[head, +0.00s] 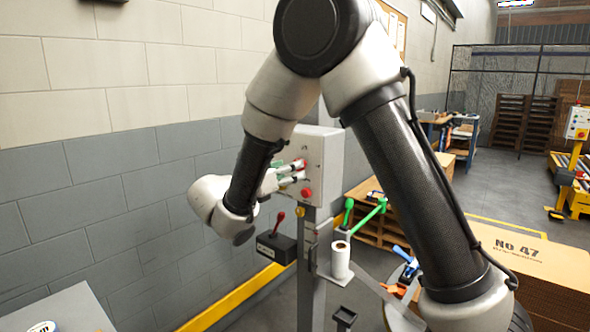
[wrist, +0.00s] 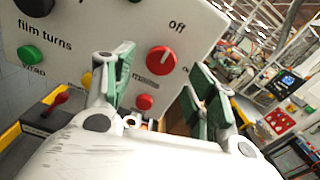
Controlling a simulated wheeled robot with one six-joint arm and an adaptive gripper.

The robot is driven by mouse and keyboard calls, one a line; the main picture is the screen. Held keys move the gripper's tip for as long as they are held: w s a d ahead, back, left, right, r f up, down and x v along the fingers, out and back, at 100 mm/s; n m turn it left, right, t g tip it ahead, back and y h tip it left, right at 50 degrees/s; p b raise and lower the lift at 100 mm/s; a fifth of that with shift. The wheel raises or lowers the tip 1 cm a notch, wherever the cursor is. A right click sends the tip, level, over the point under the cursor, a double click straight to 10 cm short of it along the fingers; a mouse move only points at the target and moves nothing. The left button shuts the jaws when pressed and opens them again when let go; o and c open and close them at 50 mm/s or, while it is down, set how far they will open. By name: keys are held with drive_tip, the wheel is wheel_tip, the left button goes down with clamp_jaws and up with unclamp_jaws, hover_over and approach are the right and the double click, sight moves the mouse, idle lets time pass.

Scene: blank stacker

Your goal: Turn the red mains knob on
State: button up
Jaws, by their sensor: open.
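The red mains knob (wrist: 158,61) is on the front of a pale grey control box (head: 332,152). Its white mark points up toward the printed "off" in the wrist view. A label at its right is mostly hidden behind a finger. My gripper (wrist: 163,72) is open, with one green-padded finger on each side of the knob in that view. I cannot tell whether either pad touches it. In the head view my gripper (head: 289,174) is at the box front, and the knob there is largely covered by the fingers.
A smaller red button (wrist: 145,102) sits below the knob. A green button (wrist: 31,56) and a black knob are at the left of the panel. A red-handled lever (head: 278,222) on a black box is below my gripper. A white roll (head: 340,260) stands nearby.

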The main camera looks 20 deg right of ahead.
drive_tip(key=shift+x, duration=1.6)
drive_tip(key=c, duration=1)
drive_tip(key=shift+w+a+m, duration=0.1)
drive_tip(key=shift+m, duration=8.8)
